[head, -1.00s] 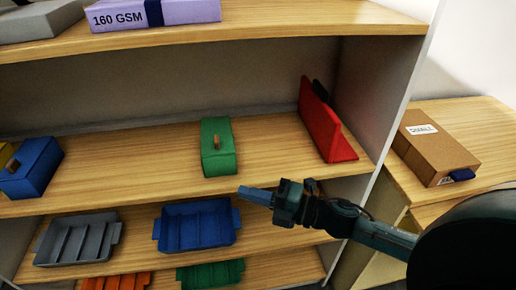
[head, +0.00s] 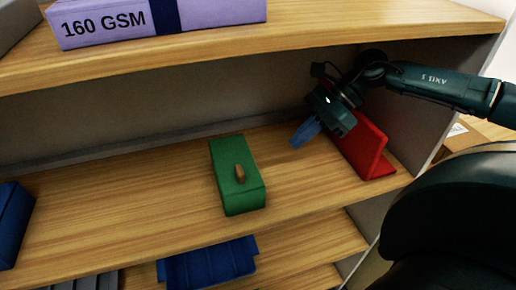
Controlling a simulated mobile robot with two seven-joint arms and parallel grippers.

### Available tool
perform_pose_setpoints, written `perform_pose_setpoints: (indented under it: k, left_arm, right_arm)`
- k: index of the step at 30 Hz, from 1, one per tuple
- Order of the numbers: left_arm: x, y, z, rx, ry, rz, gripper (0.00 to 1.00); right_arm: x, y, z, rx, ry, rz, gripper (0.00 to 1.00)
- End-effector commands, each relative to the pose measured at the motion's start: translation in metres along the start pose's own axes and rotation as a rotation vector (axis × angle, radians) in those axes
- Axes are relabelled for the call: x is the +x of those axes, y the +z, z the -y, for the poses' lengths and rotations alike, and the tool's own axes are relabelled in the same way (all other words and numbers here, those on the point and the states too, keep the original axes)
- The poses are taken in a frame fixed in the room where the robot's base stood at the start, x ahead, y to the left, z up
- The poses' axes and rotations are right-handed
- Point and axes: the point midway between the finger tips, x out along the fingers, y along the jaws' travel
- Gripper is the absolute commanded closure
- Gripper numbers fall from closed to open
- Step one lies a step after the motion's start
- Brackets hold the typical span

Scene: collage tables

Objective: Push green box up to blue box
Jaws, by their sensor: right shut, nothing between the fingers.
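The green box (head: 234,180), with a small brown knob on its top, stands on the middle shelf (head: 130,200) near the centre of the head view. The blue box (head: 14,226) is on the same shelf at the far left, cut off by the picture's edge. A wide stretch of bare shelf lies between the two boxes. My right gripper (head: 304,133) is inside the shelf bay, to the right of the green box and apart from it. Its blue fingers are shut and empty, pointing down and left. My left gripper is not in view.
A red wedge-shaped thing (head: 364,147) stands just right of my right gripper, partly behind it. The upper shelf (head: 330,28) holds a lilac 160 GSM pack (head: 205,10). A blue tray (head: 210,264) lies on the lower shelf.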

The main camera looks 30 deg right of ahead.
Motion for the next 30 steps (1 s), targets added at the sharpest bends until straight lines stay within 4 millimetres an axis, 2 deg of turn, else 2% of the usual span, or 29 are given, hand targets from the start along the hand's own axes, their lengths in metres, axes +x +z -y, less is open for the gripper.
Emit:
perform_pose_setpoints:
  k: [5,18,24,30]
  left_arm:
    - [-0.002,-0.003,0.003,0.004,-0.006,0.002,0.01]
    - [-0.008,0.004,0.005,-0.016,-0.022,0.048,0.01]
    - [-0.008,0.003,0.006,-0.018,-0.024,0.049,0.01]
    - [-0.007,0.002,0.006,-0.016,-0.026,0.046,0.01]
  right_arm:
    - [0.013,0.001,-0.001,-0.001,0.004,0.001,1.00]
    - [0.087,0.002,0.000,0.001,0.002,0.003,1.00]
    - [0.099,0.000,0.000,0.001,0.001,0.000,1.00]
    - [0.100,0.000,0.000,0.001,0.001,0.000,1.00]
